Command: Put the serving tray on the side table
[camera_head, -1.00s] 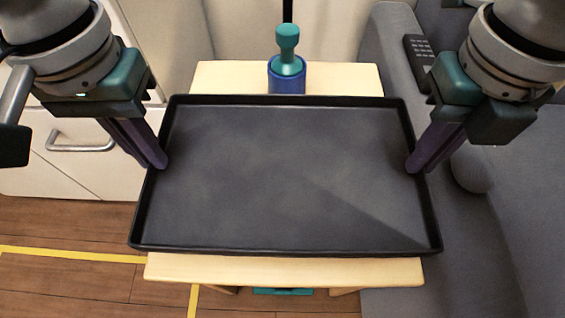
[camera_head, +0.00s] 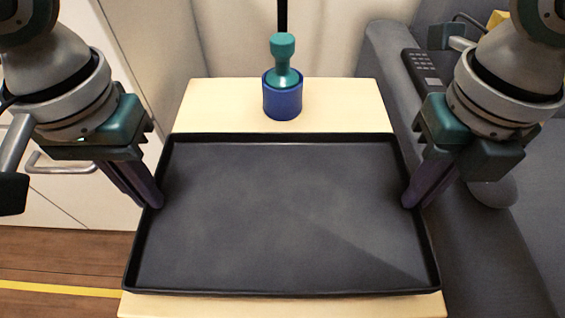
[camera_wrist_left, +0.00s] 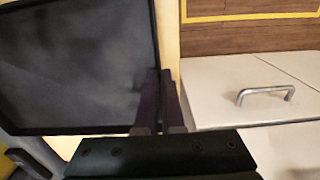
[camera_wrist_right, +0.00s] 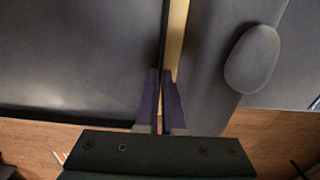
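The black serving tray (camera_head: 285,215) is level and empty, over the pale wooden side table (camera_head: 340,95). I cannot tell whether it touches the tabletop or hangs just above it. My left gripper (camera_head: 150,200) is shut on the tray's left rim; in the left wrist view its fingers (camera_wrist_left: 160,78) pinch the edge of the tray (camera_wrist_left: 75,65). My right gripper (camera_head: 412,200) is shut on the right rim; in the right wrist view its fingers (camera_wrist_right: 163,78) straddle the edge of the tray (camera_wrist_right: 80,60). The tray hides the table's middle.
A blue cup (camera_head: 283,103) with a teal-topped object (camera_head: 283,60) in it stands on the table behind the tray's back rim. A grey sofa (camera_head: 500,240) with a remote (camera_head: 427,72) is on the right. A white cabinet (camera_head: 70,200) is on the left.

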